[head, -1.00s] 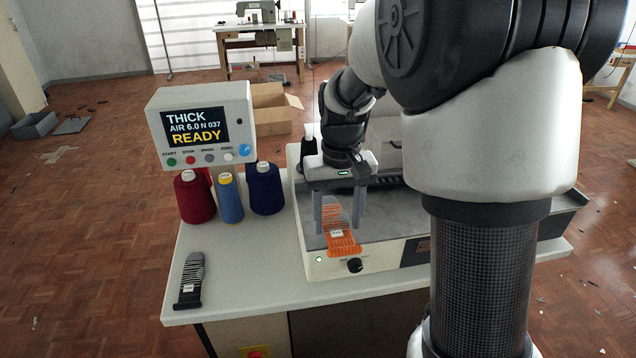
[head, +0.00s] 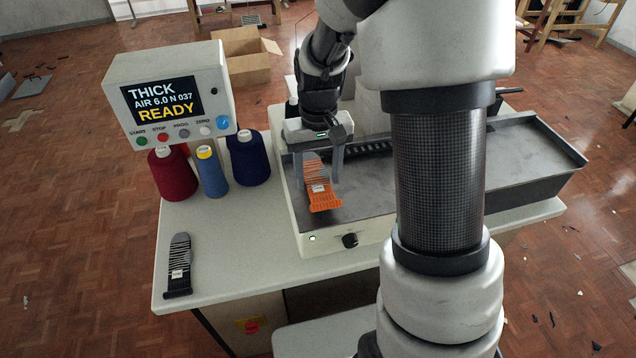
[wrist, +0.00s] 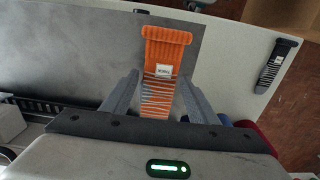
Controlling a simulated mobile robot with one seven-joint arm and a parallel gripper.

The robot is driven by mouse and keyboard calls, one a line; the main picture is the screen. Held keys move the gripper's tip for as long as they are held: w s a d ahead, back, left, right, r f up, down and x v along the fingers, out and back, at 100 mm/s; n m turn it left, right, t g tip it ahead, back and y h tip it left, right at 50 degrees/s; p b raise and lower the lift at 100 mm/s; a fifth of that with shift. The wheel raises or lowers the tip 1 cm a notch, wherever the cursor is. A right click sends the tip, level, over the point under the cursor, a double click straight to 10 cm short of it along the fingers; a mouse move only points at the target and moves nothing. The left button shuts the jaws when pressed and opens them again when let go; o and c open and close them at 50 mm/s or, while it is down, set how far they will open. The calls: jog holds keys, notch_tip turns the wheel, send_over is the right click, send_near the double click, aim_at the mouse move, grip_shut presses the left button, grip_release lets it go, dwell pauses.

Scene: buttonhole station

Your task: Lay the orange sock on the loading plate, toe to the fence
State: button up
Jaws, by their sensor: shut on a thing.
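The orange sock (head: 322,198) has an orange ribbed cuff, a white label and a grey-striped foot. In the head view it is at the left end of the grey metal plate (head: 375,201), cuff towards the front edge. My gripper (head: 317,182) is shut on the sock, one finger on each side of the striped part. In the wrist view the cuff (wrist: 165,42) sticks out beyond the fingers, and the toe is hidden under my gripper. I cannot tell whether the sock touches the plate. A dark slotted strip (head: 372,148) runs along the plate's back.
A dark striped sock (head: 179,264) lies on the table's left front. Red, light blue and navy thread cones (head: 247,160) stand left of the plate, below a control box (head: 170,95) reading THICK and READY. The table's front left is otherwise clear.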

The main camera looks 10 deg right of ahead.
aim_at(318, 183)
jog(key=shift+f, duration=1.6)
jog(key=o, duration=1)
